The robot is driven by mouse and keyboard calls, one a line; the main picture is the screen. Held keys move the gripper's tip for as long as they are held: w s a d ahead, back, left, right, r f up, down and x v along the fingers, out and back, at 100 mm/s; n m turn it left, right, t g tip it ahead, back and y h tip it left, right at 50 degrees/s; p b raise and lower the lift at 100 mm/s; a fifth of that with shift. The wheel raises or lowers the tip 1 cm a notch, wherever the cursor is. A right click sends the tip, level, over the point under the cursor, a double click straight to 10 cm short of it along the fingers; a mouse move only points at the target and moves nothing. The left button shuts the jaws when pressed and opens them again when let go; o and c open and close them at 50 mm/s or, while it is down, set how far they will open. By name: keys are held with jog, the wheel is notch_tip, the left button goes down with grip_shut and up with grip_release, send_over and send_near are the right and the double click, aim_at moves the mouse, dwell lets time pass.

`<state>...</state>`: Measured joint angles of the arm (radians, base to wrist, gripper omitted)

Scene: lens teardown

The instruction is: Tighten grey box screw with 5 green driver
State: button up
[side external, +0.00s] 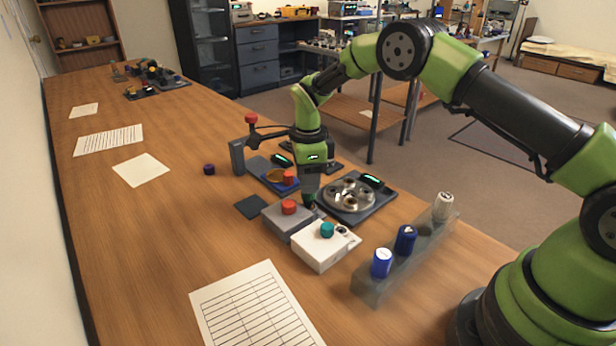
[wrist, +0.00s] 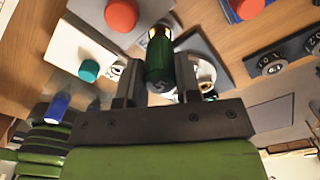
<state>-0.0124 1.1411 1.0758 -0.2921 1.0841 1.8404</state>
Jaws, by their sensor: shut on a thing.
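My gripper (side external: 309,184) is shut on the green driver, marked 5. The driver (wrist: 160,62) stands between the two fingers (wrist: 158,85) in the wrist view, with its tip pointing away from the wrist. In the side view the dark green driver (side external: 309,198) hangs upright at the right end of the grey box (side external: 272,222). The grey box also shows in the wrist view (wrist: 90,12) and carries a red knob (side external: 289,207). The driver hides its own tip and the screw, so I cannot tell whether they touch.
A white box (side external: 318,254) with a teal knob (side external: 327,230) adjoins the grey box in front. A round metal plate (side external: 350,193) on a dark base lies to the right. A grey rack (side external: 408,262) holds blue and white drivers.

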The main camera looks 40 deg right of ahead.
jog(key=m, duration=0.3)
jog(key=shift+m, duration=1.1)
jog(key=shift+r, duration=0.15)
jog(key=shift+r, duration=0.6)
jog(key=shift+r, duration=0.1)
jog(key=shift+r, duration=1.45)
